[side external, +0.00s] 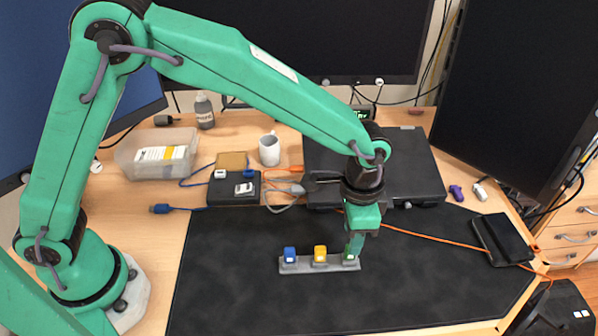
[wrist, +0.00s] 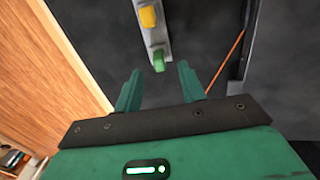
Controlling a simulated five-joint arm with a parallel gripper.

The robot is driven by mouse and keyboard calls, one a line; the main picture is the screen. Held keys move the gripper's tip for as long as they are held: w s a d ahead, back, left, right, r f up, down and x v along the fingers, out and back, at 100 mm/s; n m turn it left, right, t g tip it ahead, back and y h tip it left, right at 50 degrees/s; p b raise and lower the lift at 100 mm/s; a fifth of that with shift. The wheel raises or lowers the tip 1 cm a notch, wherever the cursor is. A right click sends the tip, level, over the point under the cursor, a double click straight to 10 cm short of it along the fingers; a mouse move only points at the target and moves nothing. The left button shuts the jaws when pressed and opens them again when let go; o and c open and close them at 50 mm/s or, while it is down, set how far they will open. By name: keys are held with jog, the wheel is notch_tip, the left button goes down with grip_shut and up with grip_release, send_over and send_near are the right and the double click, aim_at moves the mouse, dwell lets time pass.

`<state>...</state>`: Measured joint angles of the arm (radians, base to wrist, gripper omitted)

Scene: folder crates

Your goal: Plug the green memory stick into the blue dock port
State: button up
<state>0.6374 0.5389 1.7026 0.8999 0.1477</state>
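The green memory stick (side external: 349,258) stands at the right end of a grey holder strip (side external: 305,268), beside a yellow stick (side external: 320,253) and a blue stick (side external: 290,254). In the wrist view the green stick (wrist: 158,62) lies between and just ahead of the two fingertips. My gripper (side external: 356,247) is above the strip's right end, with fingers spread in the wrist view (wrist: 159,70). I cannot tell whether a finger touches the stick. A black dock box (side external: 233,196) stands at the back left, with a blue port (side external: 248,173) and a white port (side external: 220,174).
A black laptop (side external: 410,165) lies behind the gripper, and an orange cable (side external: 430,239) runs over the black mat (side external: 230,290). A white mug (side external: 269,149), a clear tub (side external: 157,153) and a blue-plug cable (side external: 160,209) are around the dock. The front mat is clear.

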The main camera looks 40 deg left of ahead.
jog(key=shift+f, duration=0.1)
jog(key=shift+d+f, duration=0.1)
jog(key=shift+f, duration=2.4)
jog(key=shift+c, duration=0.2)
grip_shut()
